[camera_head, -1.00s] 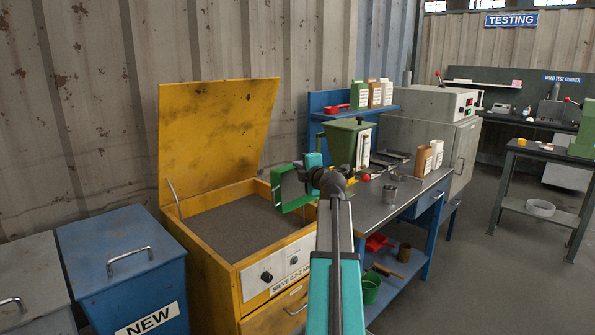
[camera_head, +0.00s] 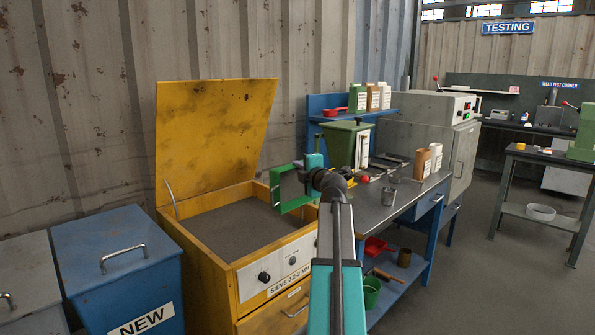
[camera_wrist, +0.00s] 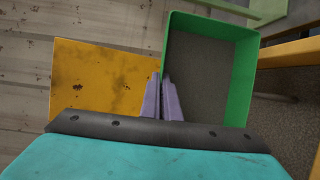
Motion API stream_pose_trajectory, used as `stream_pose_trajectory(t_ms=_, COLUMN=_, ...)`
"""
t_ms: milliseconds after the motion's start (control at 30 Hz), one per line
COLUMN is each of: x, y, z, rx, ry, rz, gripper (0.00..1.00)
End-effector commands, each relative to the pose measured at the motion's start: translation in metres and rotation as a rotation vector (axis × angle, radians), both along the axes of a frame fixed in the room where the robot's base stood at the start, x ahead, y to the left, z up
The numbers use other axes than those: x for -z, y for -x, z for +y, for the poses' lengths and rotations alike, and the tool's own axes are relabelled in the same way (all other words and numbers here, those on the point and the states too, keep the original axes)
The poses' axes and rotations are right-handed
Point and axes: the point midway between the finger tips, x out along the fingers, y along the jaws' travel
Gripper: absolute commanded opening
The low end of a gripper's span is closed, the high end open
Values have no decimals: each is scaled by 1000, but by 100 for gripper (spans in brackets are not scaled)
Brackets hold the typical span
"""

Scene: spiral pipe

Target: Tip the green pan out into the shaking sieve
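The green pan (camera_head: 275,189) is held up over the right side of the shaking sieve, a yellow box (camera_head: 251,254) with its lid (camera_head: 213,130) open. The sieve's bed is an even dark grey. My gripper (camera_wrist: 164,90) has its two purple fingers close together at the pan's left wall, shut on it. In the wrist view the pan's green rim (camera_wrist: 243,75) frames a dark grey inside; I cannot tell whether that is loose material or the bare bottom. In the head view the pan looks strongly tilted, and my wrist hides part of it.
A workbench (camera_head: 375,212) with a green hopper (camera_head: 340,142), bottles and small cups stands right of the sieve. A green bucket (camera_head: 371,293) and a red scoop (camera_head: 376,246) are on its lower shelf. A blue bin (camera_head: 122,262) marked NEW stands left of the sieve.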

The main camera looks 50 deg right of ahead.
Motion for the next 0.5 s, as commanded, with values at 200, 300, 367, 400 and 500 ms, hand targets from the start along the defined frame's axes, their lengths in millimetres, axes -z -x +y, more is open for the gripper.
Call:
stream_pose_trajectory(t_ms=200, x=1, y=0, z=1, rx=0, ry=1, rz=-14, gripper=0)
stream_pose_trajectory(t_ms=300, x=1, y=-1, z=1, rx=-1, ry=2, rz=-19, gripper=0)
stream_pose_trajectory(t_ms=367, x=0, y=-1, z=2, rx=-1, ry=3, rz=-23, gripper=0)
stream_pose_trajectory(t_ms=400, x=0, y=-1, z=2, rx=-1, ry=3, rz=-25, gripper=0)
stream_pose_trajectory(t_ms=500, x=0, y=-1, z=2, rx=-2, ry=3, rz=-31, gripper=0)
